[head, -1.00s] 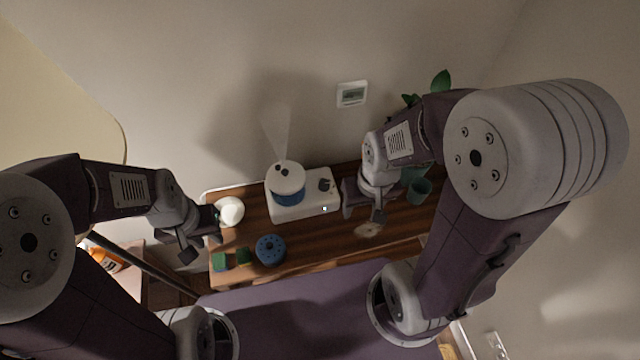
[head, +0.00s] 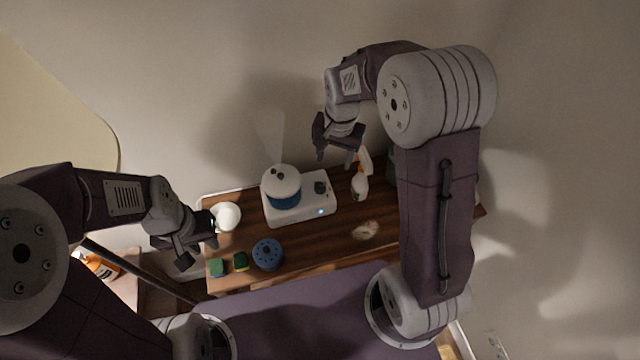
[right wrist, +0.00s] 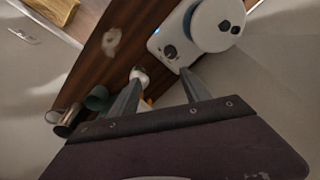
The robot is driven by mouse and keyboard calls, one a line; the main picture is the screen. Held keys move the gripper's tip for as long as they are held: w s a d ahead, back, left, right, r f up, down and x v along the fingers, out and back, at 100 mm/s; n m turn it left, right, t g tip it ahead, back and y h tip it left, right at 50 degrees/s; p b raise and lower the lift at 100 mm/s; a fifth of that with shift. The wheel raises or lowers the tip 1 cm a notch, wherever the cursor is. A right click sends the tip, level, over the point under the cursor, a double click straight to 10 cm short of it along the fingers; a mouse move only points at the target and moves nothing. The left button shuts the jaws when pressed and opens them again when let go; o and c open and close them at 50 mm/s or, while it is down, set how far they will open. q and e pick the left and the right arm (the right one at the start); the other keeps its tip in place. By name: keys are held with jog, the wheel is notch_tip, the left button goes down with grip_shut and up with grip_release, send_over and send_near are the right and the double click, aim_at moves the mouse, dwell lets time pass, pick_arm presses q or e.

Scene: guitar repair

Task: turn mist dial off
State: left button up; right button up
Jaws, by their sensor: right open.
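The white mist machine (head: 300,210) with a blue-banded round tank (head: 283,187) stands at the back of the wooden bench. A faint plume (head: 270,135) rises above it. Its dark dial (head: 320,187) is on top of the base, right of the tank. It also shows in the right wrist view (right wrist: 170,52), beyond the fingertips. A small blue light (head: 321,211) glows on its front. My right gripper (head: 335,160) is open and empty, above and behind the dial, apart from it. My left gripper (head: 200,243) looks open and empty at the bench's left end.
A white round object (head: 227,216) is close to my left gripper. A blue holed disc (head: 267,254) and green blocks (head: 217,267) lie at the front left. A white and orange bottle (head: 360,183) stands right of the machine. A green cup (right wrist: 96,98) is farther right.

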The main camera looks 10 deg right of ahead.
send_over(320, 186)
jog(key=w, duration=0.1)
notch_tip(320, 186, down, 6)
jog(key=r, duration=0.1)
jog(key=shift+g, duration=0.7)
jog(key=f, duration=0.2)
jog(key=s+f, duration=0.1)
jog(key=shift+s+f, duration=0.2)
jog(key=shift+f, duration=0.2)
jog(key=f, duration=0.3)
jog(key=f+p, duration=0.1)
jog(key=f, duration=0.3)
jog(key=shift+w+f, duration=0.2)
jog(key=shift+f, duration=0.5)
grip_shut()
